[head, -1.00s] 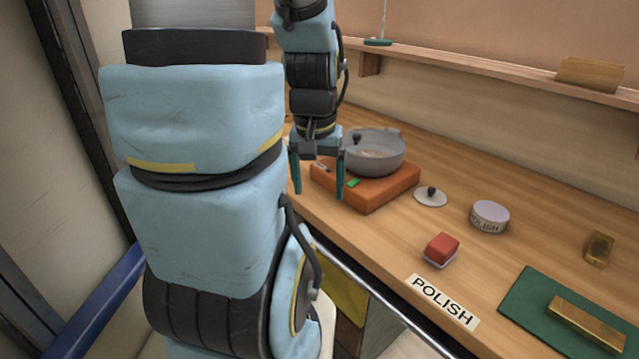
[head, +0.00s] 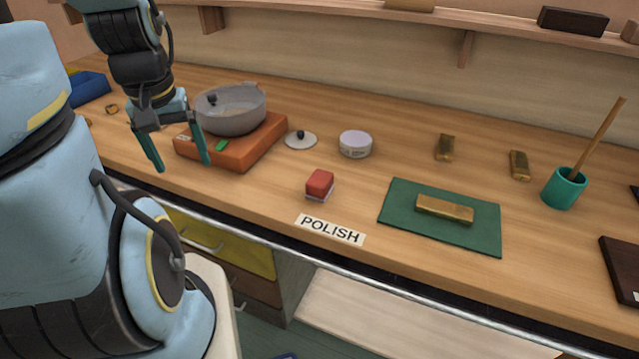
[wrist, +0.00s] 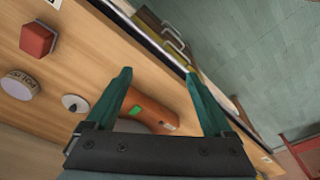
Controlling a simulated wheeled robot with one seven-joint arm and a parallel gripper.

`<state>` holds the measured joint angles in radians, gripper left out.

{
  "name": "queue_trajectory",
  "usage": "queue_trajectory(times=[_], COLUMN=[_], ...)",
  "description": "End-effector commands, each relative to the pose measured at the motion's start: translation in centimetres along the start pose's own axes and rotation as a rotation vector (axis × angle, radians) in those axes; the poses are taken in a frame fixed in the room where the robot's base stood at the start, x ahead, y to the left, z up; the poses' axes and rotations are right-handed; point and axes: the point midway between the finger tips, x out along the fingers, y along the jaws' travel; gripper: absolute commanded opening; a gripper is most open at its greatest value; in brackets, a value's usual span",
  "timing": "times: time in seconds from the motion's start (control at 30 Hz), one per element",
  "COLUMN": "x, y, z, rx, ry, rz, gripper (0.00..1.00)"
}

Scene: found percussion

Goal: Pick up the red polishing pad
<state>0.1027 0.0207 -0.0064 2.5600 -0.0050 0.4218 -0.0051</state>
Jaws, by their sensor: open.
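The red polishing pad (head: 320,184) is a small red block with a pale underside. It lies on the wooden bench, just behind the POLISH label (head: 330,229). In the wrist view the pad (wrist: 38,39) is at the upper left, away from the fingers. My gripper (head: 182,166) is open and empty, with its teal fingers pointing down. It hangs to the left of the pad, by the front left of the orange hot plate. In the wrist view the fingers of my gripper (wrist: 160,88) are spread apart with nothing between them.
A grey pot (head: 232,118) sits on the orange hot plate (head: 240,155). A small lid (head: 301,141) and a round tin (head: 355,144) stand behind the pad. A green mat (head: 400,201) with a brass bar (head: 444,208) lies to its right. Bare wood surrounds the pad.

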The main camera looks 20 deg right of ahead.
Motion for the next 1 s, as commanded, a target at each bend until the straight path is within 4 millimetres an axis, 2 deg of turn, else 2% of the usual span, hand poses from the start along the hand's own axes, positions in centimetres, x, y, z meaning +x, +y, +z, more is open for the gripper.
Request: queue_trajectory(times=[0.33,0.37,0.47,0.57,0.67,0.7,0.8,0.9,1.0], x=[0.0,0.0,0.3,0.9,1.4,1.6,1.6,1.4,1.3], y=[0.0,0.0,1.0,4.5,10.4,12.9,18.7,23.0,25.3], z=[0.0,0.0,-0.5,-1.8,-3.0,-3.1,-2.8,-1.9,-1.1], rx=[0.000,0.000,0.032,0.135,0.287,0.349,0.485,0.584,0.638], ry=[0.000,0.000,-0.005,-0.026,-0.058,-0.071,-0.099,-0.120,-0.132], rz=[0.000,0.000,0.004,0.014,0.027,0.031,0.038,0.042,0.042], gripper=[0.86,0.90,0.90,0.90,0.90,0.90,0.90,0.90,0.90])
